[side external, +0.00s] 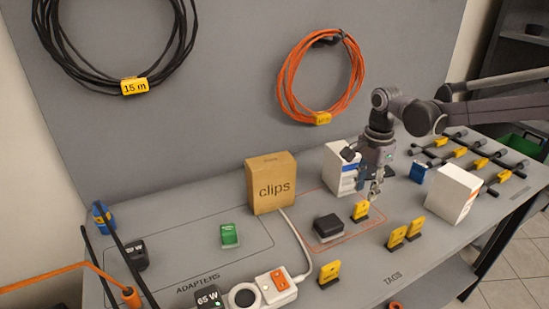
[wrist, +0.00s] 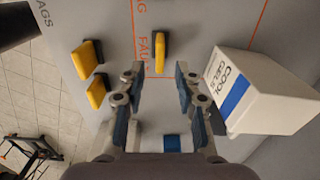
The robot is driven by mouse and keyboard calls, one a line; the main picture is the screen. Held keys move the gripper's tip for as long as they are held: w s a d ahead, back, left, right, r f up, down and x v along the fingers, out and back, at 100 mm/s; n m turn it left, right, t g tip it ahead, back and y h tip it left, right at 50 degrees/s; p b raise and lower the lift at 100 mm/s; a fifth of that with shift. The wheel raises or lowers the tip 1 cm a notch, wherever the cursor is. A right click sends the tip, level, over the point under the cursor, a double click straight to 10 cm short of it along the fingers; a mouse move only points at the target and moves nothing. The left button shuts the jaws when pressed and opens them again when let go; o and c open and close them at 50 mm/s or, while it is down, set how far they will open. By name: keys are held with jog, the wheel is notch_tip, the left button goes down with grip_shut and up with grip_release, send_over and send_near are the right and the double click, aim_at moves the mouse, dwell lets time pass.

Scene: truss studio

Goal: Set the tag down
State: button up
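A yellow tag on a dark foot (side external: 361,210) stands upright just inside the orange-outlined area of the bench, near its right edge. In the wrist view this tag (wrist: 160,52) partly covers printed lettering, of which "FAU" shows. My gripper (side external: 374,196) is just behind and right of the tag in the side view. In the wrist view my gripper (wrist: 159,76) has its fingers wide apart, with a clear gap on both sides of the tag. Nothing is held. Several other yellow tags (side external: 397,238) stand toward the bench front.
A black block (side external: 328,227) sits in the outlined area. White boxes stand close by, one behind my gripper (side external: 340,168) and one to the right (side external: 454,194). A "clips" box (side external: 271,184) and power strip (side external: 275,291) are left. Dark bars with yellow tags (side external: 481,163) lie right.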

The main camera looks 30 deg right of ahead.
aim_at(363, 202)
notch_tip(363, 202, up, 6)
jog(key=s+f+n+t, duration=0.2)
jog(key=s+n+t, duration=0.5)
jog(key=s+n, duration=0.7)
jog(key=n, duration=0.4)
jog(key=shift+s+a+f, duration=0.15)
jog(key=shift+s+a, duration=0.1)
jog(key=shift+s, duration=0.1)
